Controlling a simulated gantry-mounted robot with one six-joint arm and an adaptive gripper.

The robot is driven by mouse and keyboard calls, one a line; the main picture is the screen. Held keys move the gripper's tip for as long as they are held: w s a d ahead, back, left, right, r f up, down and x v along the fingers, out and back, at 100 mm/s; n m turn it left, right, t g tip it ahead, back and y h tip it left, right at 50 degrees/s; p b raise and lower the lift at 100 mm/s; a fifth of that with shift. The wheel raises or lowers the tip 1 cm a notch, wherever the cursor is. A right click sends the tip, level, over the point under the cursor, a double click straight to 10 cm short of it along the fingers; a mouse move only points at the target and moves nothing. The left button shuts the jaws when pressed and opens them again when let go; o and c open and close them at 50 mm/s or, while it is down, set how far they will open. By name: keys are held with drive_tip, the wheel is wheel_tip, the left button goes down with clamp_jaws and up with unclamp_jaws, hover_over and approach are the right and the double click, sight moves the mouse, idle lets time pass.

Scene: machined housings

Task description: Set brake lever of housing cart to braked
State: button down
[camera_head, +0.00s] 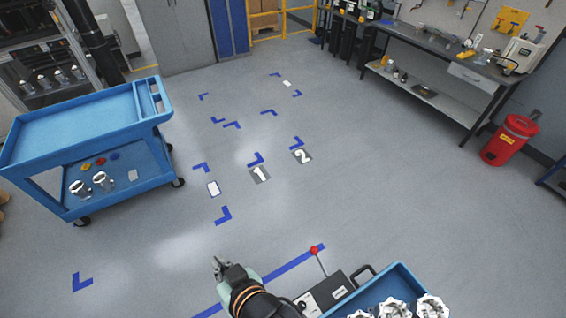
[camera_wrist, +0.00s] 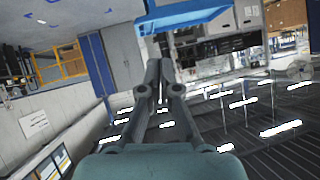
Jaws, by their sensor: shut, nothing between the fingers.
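The blue cart (camera_head: 400,268) with machined housings (camera_head: 393,308) is at the bottom right of the head view, partly cut off by the frame edge. At its left side a thin brake lever with a red knob (camera_head: 314,250) rises from a grey box (camera_head: 326,292) and tilts up and left. My gripper (camera_head: 220,263) is shut and empty, left of the red knob and apart from it. In the wrist view the two fingers (camera_wrist: 159,75) are together. The lever cannot be made out in the wrist view.
A blue two-tier cart (camera_head: 85,120) stands at left, holding several parts on its lower shelf. Blue floor marks and number labels (camera_head: 260,174) lie mid-floor. A workbench (camera_head: 440,60) and red bin (camera_head: 510,138) stand at right. The middle floor is clear.

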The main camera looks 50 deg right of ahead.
sight(316, 253)
drive_tip(key=s+d+f+m+g+h+b, duration=0.1)
drive_tip(key=s+d+f+m+b, duration=0.2)
drive_tip(key=d+f, duration=0.55)
drive_tip(key=s+d+f+m+b, duration=0.1)
drive_tip(key=d+f+m+b, duration=0.4)
drive_tip(key=f, duration=0.7)
drive_tip(key=s+d+f+m+h+b, duration=0.2)
drive_tip(key=s+d+f+m, duration=0.3)
drive_tip(key=f, duration=0.4)
drive_tip(key=s+d+f+m+g+h+b, duration=0.1)
drive_tip(key=s+d+f+m+b, duration=0.2)
drive_tip(key=s+d+f+m, duration=0.3)
drive_tip(key=s+d+f, duration=0.2)
drive_tip(key=s+f, duration=0.2)
drive_tip(key=shift+f+h, duration=0.2)
drive_tip(key=shift+h, duration=0.2)
drive_tip(key=shift+d, duration=0.1)
drive_tip(key=b+x, duration=0.3)
drive_tip(key=x, duration=1.1)
drive_tip(key=shift+w, duration=0.1)
